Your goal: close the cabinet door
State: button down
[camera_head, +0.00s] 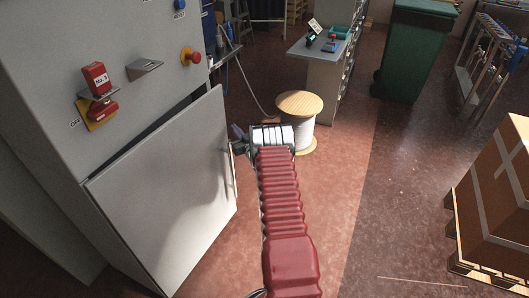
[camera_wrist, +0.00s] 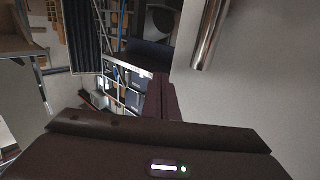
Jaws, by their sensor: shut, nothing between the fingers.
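The cabinet (camera_head: 130,40) is a grey metal unit at the left of the head view. Its lower door (camera_head: 165,195) stands ajar, with a dark gap along its top edge. A vertical metal handle (camera_head: 233,163) is on the door's right side. My gripper (camera_head: 238,138) is beside the door's right edge, close to the handle; I cannot tell whether it touches. In the wrist view my gripper (camera_wrist: 160,97) is shut and empty. The door's pale face (camera_wrist: 265,85) fills the right there, with the shiny handle (camera_wrist: 209,38) at the top. The gripper's fingertips are partly hidden in the head view.
A cable spool (camera_head: 299,105) stands just beyond my gripper. A workbench (camera_head: 318,52) and a green bin (camera_head: 413,45) are behind. A boxed pallet (camera_head: 495,200) is at the right. Red switches (camera_head: 96,78) sit above the door.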

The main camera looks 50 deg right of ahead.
jog(key=s+d, duration=0.3)
jog(key=s, duration=0.9)
jog(key=shift+s+d, duration=0.4)
